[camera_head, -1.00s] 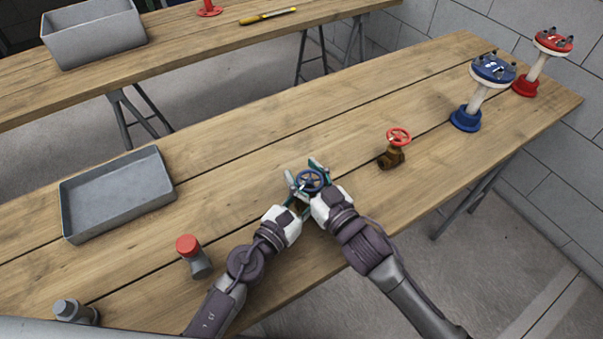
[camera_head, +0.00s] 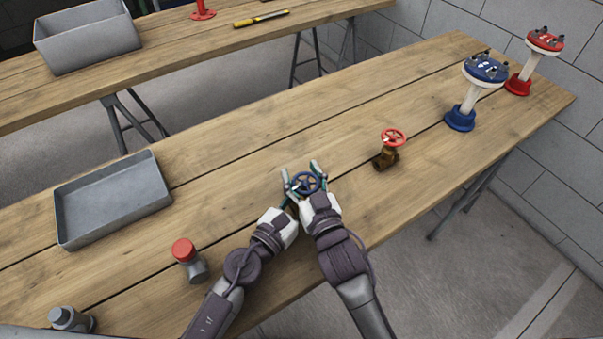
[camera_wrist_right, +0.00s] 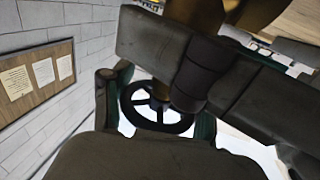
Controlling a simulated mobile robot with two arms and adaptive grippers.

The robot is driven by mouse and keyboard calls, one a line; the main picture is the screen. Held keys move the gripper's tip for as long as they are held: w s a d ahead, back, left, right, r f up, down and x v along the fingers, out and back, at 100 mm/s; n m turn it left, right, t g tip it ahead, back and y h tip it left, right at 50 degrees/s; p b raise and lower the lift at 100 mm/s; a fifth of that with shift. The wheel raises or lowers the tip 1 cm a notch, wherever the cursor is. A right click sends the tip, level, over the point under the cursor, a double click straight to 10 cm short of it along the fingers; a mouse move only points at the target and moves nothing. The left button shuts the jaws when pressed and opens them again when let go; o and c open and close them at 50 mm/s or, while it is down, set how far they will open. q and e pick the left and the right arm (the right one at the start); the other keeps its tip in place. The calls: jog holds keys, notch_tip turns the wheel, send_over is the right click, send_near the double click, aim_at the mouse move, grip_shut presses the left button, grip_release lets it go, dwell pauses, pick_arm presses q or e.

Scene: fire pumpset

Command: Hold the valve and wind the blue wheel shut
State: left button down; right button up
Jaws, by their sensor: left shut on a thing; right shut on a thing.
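The blue wheel (camera_head: 307,182) sits on top of a valve near the front edge of the middle of the bench. In the right wrist view its dark spoked rim (camera_wrist_right: 158,126) lies between my right fingers, with the brass valve body (camera_wrist_right: 205,18) beyond. My right gripper (camera_head: 303,174) is shut on the wheel from above, its teal fingertips on either side of the rim. My left gripper (camera_head: 292,203) comes in low from the left and is shut on the valve body, which is mostly hidden by the grippers in the head view.
A brass valve with a red wheel (camera_head: 393,137) stands to the right. Blue (camera_head: 461,120) and red (camera_head: 518,84) flanged stands are farther right. A grey tray (camera_head: 113,235) and a red-capped fitting (camera_head: 184,250) lie left. A second bench is behind.

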pick_arm(q)
jog(key=shift+f, duration=0.1)
pick_arm(e)
jog(key=o, duration=0.8)
jog(key=shift+r, duration=0.2)
jog(key=shift+o, duration=0.9)
jog(key=shift+f, duration=0.1)
jog(key=shift+s+d+f, duration=0.1)
jog(key=shift+s+d, duration=0.1)
jog(key=shift+s, duration=0.3)
jog(key=v, duration=1.1)
jog(key=shift+a, duration=0.1)
pick_arm(q)
jog(key=c, duration=0.7)
grip_release()
jog(key=shift+c, duration=0.2)
